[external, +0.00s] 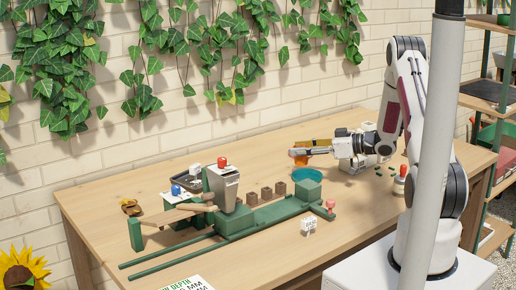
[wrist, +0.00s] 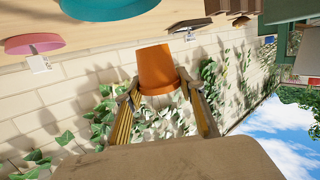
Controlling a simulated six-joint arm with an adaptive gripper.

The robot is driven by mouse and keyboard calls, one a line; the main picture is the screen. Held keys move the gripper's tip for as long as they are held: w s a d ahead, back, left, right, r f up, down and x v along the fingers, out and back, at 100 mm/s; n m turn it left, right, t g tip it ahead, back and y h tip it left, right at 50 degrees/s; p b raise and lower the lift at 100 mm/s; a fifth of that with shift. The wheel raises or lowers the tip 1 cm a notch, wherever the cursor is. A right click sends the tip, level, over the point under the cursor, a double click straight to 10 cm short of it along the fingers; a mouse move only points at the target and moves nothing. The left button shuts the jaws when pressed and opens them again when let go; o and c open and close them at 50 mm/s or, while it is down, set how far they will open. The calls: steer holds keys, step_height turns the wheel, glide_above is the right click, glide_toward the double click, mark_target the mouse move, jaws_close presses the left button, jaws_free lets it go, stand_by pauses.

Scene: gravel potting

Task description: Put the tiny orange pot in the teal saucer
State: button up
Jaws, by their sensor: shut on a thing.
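The tiny orange pot (wrist: 157,68) is between the two fingertips of my gripper (wrist: 160,92) in the wrist view, and the gripper is shut on it. In the external view the pot (external: 301,160) shows small below the tip of my gripper (external: 297,151), partly hidden by it. The saucer (wrist: 100,8) also shows at the top edge of the wrist view, cut off by the frame. The pot appears held above the table, apart from the saucer.
A green bench rig with a grey hopper (external: 222,185) stands left of the saucer, its green block (external: 308,189) close in front. A pink saucer (wrist: 34,43) with a tag shows in the wrist view. The table's front right (external: 350,225) is fairly clear.

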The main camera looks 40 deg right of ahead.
mark_target(304, 159)
steer(key=shift+f, duration=1.85)
steer(key=shift+f, duration=0.55)
steer(key=o, duration=1.1)
steer(key=shift+o, duration=0.2)
steer(key=shift+r, duration=0.1)
steer(key=shift+r, duration=0.35)
steer(key=shift+s+d+r, duration=0.1)
steer(key=shift+s+r, duration=0.05)
steer(key=shift+s, duration=0.05)
steer(key=v, duration=1.1)
steer(key=shift+s, duration=0.3)
